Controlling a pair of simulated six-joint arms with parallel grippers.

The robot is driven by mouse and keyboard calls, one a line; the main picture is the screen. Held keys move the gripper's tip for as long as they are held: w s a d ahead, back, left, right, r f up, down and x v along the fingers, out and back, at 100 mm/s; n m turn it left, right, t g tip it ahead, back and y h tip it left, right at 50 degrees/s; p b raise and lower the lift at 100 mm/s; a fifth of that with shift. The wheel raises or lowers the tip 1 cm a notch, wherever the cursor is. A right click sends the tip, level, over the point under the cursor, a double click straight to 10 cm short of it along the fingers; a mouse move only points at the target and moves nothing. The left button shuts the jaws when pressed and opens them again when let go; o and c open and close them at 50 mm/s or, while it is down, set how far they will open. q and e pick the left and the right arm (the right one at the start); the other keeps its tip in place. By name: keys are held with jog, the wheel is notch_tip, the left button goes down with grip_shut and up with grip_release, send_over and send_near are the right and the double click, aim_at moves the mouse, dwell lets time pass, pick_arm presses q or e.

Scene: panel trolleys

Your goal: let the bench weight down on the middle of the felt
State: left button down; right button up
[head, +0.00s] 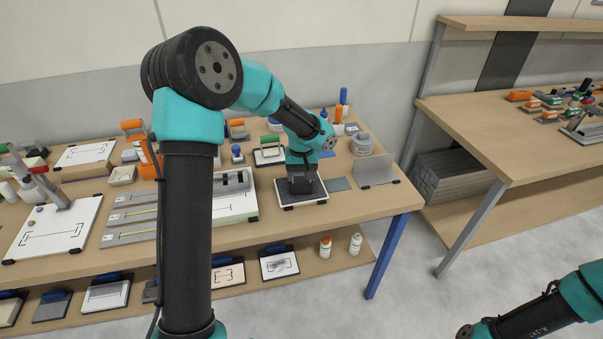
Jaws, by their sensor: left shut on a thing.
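The dark grey felt (312,197) lies in a pale-edged board near the front right of the left-hand bench. My left gripper (302,184) points down over the felt and is shut on the bench weight, which is dark and mostly hidden by the gripper. The weight looks low over the middle of the felt; I cannot tell whether it touches. My right arm shows only in part at the lower right, and its gripper is out of the picture.
An upright grey plate (376,170) stands right of the felt, with a flat grey-blue sheet (338,184) between. A slotted grey fixture (178,208) lies to the left. Bottles and tools stand behind. The bench's front edge is close to the felt board.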

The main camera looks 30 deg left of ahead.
pick_arm(q)
jog(key=shift+f, duration=0.15)
jog(key=shift+c, duration=0.6)
grip_release()
jog(key=shift+f, duration=0.1)
notch_tip(320, 180, up, 18)
jog(key=shift+f, duration=0.2)
dwell(0.6)
